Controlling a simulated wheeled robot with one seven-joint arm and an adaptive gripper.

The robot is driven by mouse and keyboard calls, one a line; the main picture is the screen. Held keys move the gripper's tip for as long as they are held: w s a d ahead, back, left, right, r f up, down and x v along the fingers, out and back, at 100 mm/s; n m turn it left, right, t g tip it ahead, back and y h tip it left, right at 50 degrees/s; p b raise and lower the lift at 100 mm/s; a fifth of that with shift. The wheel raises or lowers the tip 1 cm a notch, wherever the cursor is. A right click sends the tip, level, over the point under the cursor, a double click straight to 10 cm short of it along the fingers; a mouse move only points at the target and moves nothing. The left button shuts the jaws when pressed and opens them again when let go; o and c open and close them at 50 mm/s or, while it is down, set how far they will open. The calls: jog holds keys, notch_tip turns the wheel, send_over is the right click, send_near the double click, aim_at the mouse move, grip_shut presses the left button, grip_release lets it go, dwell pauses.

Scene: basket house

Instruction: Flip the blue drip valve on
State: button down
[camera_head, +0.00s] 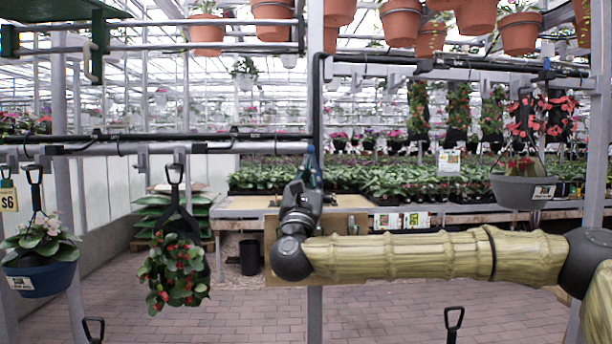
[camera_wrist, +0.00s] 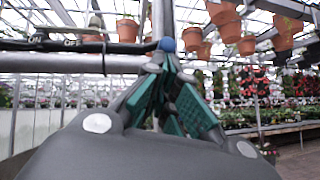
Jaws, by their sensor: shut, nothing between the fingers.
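The blue drip valve (camera_wrist: 167,44) shows as a small round blue knob in the wrist view, on the dark pipe line beside a grey post. My gripper (camera_wrist: 163,62) is shut and empty, its teal-padded fingers pointing up with the tips just below the knob. I cannot tell whether they touch it. In the head view my gripper (camera_head: 312,168) is upright in front of the middle post, at the height of the pipe. There the valve is hard to tell from the fingertips.
A black pipe (camera_head: 110,138) runs along a metal rail to the middle post (camera_head: 315,80). A red-flowered hanging plant (camera_head: 173,270) and a blue pot (camera_head: 40,278) hang left. A grey pot (camera_head: 522,190) hangs right. Terracotta pots (camera_head: 402,20) hang overhead. Brick floor (camera_head: 380,310) is open below.

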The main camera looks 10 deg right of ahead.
jog(key=w+f+b+v, duration=0.2)
jog(key=b+v, duration=0.2)
jog(key=v, duration=0.8)
jog(key=shift+s+a+f, duration=0.2)
jog(key=shift+s+f, duration=0.05)
jog(key=shift+f, duration=0.1)
